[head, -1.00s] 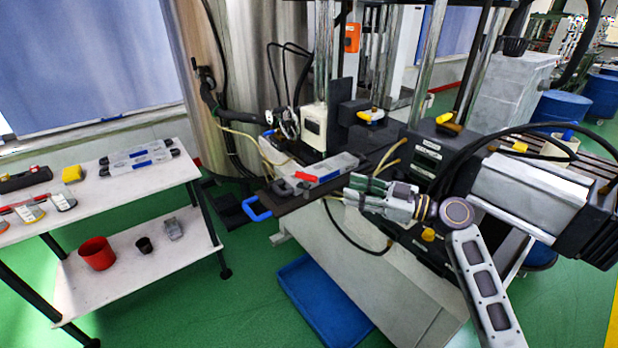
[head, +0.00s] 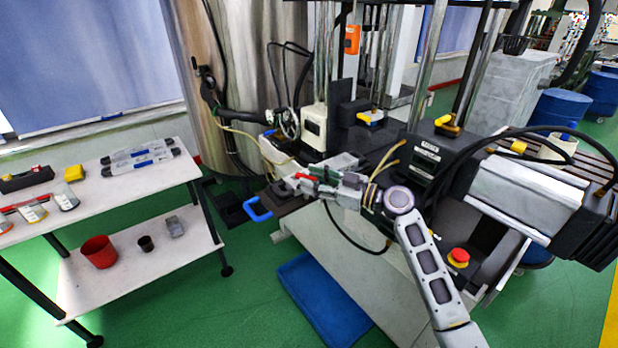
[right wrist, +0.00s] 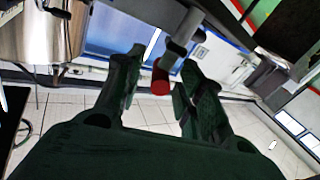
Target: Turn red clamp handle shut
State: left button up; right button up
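The red clamp handle (head: 303,176) shows at the left end of the grey mould (head: 343,161) on the machine's dark plate in the head view. My right gripper (head: 316,177) has come in from the right with its dark fingertips at the handle, partly hiding the mould. In the right wrist view the round red end of the handle (right wrist: 160,82) lies between the fingers of my right gripper (right wrist: 158,78). The fingers are apart, and I see no clear grip on it. My left gripper is not in view.
A blue handle (head: 258,209) sticks out at the plate's front left. A hose hangs below. A white shelf table (head: 110,187) stands at the left, and a blue tray (head: 322,300) lies on the floor. A red emergency button (head: 458,257) is right of my arm.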

jog(key=shift+w+a, duration=0.3)
jog(key=shift+a, duration=0.35)
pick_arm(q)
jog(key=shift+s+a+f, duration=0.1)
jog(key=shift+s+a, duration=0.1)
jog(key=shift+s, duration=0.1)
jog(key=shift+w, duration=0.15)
pick_arm(e)
grip_shut()
